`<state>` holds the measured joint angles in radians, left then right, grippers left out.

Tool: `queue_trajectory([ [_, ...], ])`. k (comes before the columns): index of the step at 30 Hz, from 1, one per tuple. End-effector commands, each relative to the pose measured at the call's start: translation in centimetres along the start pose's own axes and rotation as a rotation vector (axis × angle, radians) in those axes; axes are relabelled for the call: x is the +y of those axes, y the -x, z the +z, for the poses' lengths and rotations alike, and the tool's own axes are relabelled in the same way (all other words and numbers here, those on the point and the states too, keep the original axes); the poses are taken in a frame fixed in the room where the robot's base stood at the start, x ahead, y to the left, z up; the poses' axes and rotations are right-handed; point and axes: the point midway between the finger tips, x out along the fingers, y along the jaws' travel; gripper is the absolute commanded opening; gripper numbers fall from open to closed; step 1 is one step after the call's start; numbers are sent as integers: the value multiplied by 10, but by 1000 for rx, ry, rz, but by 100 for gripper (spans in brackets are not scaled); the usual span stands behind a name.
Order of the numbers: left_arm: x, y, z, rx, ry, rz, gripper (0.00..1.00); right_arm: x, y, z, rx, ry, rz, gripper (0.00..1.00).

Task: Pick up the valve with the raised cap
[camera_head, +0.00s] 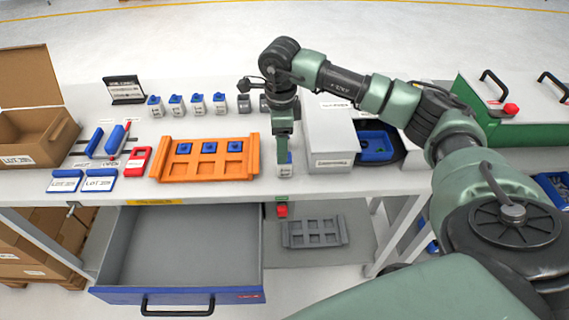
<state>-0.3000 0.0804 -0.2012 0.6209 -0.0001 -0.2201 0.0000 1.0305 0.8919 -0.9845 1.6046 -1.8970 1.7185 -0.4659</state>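My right arm, green and dark grey, comes in from the right. Its gripper (282,150) points straight down over a small white valve with a blue cap (285,170), right of the orange tray. The fingers overlap the cap; I cannot tell whether they grip it. Several more white valves with blue caps (177,106) stand in a row at the back of the table. Three blue-capped pieces (208,148) sit in the back row of the orange tray (160,170). Caps are too small to compare surely for height. My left gripper is not in view.
A white box (330,150) and a blue bin (376,146) stand right of the gripper. An open grey drawer (180,245) juts out below the table. A cardboard box (30,130) is at the left. A grey tray (314,232) lies lower down.

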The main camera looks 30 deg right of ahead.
Motion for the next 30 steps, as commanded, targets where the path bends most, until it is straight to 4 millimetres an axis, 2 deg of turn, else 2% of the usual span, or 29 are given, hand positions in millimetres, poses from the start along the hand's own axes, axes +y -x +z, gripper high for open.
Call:
queue_trajectory([
  [8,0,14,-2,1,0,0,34,0,-28,-6,10,-1,3,62],
  [12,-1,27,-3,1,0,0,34,-1,-48,-11,10,-1,5,62],
  [16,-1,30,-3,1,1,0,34,-1,-67,-9,6,0,3,62],
  [25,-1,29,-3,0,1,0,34,-2,-74,-10,6,1,1,62],
  [26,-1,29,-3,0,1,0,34,-2,-74,-10,5,1,1,56],
  [30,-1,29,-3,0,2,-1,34,-2,-74,-9,5,1,1,17],
])
